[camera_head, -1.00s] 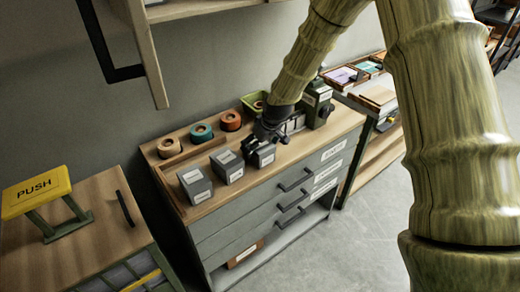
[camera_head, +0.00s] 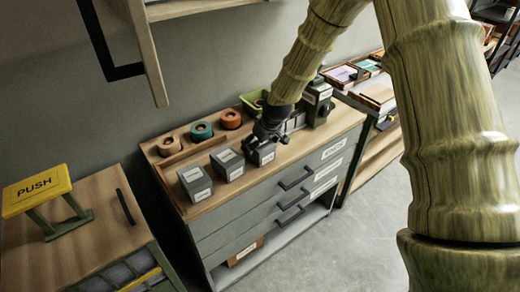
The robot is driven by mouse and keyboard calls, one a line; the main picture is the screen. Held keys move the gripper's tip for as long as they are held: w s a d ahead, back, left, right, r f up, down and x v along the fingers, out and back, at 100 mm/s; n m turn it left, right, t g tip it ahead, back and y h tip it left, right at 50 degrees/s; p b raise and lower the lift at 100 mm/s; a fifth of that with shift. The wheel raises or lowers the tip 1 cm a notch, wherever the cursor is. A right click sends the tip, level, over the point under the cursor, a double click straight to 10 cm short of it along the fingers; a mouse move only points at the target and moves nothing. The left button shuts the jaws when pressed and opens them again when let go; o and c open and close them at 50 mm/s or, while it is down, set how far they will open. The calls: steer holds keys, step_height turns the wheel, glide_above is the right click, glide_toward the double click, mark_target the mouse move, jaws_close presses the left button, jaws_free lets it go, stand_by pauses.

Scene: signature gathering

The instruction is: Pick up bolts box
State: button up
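Several small grey boxes with white labels stand in a row along the front of the wooden cabinet top (camera_head: 222,198). The left box (camera_head: 195,184) and the middle box (camera_head: 228,164) stand free. My gripper (camera_head: 258,143) is down at the right box (camera_head: 264,155), with its dark fingers at the top of that box. The labels are too small to read, so I cannot tell which one is the bolts box. The fingers are dark and small here, and I cannot see whether they are closed on the box.
Tape rolls, one of them teal (camera_head: 202,131), stand behind the boxes. A green bin (camera_head: 254,101) and a green machine (camera_head: 318,102) stand to the back right. A yellow PUSH stand (camera_head: 37,192) is on the left cabinet. A shelf overhangs at upper left.

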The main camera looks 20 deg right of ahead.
steer(key=c, duration=1.2)
steer(key=shift+c, duration=0.2)
